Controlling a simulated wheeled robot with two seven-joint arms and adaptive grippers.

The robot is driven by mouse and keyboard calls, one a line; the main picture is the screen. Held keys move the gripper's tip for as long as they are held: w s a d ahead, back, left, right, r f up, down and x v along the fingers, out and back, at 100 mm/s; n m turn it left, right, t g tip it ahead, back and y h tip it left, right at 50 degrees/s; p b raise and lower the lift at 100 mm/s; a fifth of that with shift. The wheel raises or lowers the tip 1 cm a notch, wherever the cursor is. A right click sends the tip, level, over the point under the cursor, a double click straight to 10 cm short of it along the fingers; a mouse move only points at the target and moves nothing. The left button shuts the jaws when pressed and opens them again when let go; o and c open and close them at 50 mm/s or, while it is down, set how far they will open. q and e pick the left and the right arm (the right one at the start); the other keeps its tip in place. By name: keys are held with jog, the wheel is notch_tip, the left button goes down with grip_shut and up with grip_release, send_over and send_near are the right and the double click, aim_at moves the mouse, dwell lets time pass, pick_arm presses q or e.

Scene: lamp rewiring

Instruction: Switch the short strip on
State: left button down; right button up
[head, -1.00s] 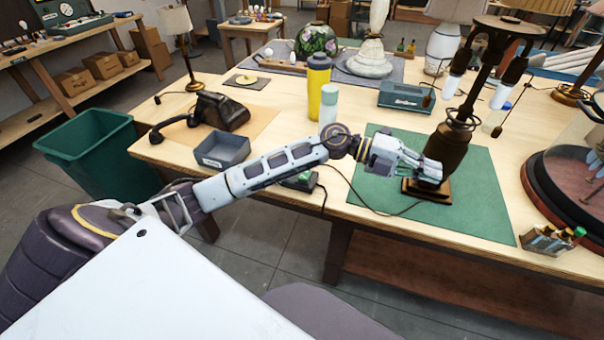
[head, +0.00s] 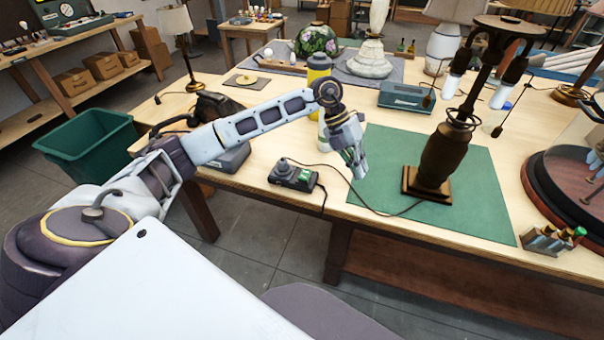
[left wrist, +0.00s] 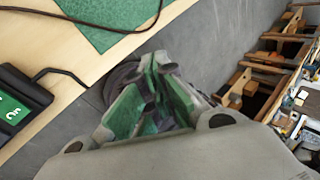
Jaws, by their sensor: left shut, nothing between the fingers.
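The short strip (head: 295,174) is a small dark block with a green patch on top, near the front edge of the workbench. In the left wrist view the strip (left wrist: 18,105) is cut off by the left edge, and its green part carries white marking that looks like "On". My left gripper (head: 359,172) points down, to the right of the strip and apart from it, near the left edge of the green mat. Its fingers (left wrist: 150,108) are shut with nothing held. My right gripper is not in view.
A dark lamp (head: 445,150) stands on the green mat (head: 470,205); a cord crosses the mat to its base. A green bin (head: 85,150) stands left of the bench.

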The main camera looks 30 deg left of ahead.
pick_arm(q)
jog(key=a+r+n+y, duration=0.1)
jog(key=a+y, duration=0.2)
jog(key=a, duration=0.6)
jog(key=a+r+n+g+y, duration=0.1)
jog(key=a+r+y, duration=0.1)
jog(key=a, duration=0.7)
jog(key=shift+n+y, duration=0.3)
jog(key=shift+y, duration=0.4)
jog(key=p, duration=0.2)
send_over(305, 174)
jog(key=s, duration=0.3)
jog(key=f, duration=1.1)
jog(key=shift+w+d+f, duration=0.15)
jog(key=shift+d+f, duration=0.1)
jog(key=shift+f, duration=1.1)
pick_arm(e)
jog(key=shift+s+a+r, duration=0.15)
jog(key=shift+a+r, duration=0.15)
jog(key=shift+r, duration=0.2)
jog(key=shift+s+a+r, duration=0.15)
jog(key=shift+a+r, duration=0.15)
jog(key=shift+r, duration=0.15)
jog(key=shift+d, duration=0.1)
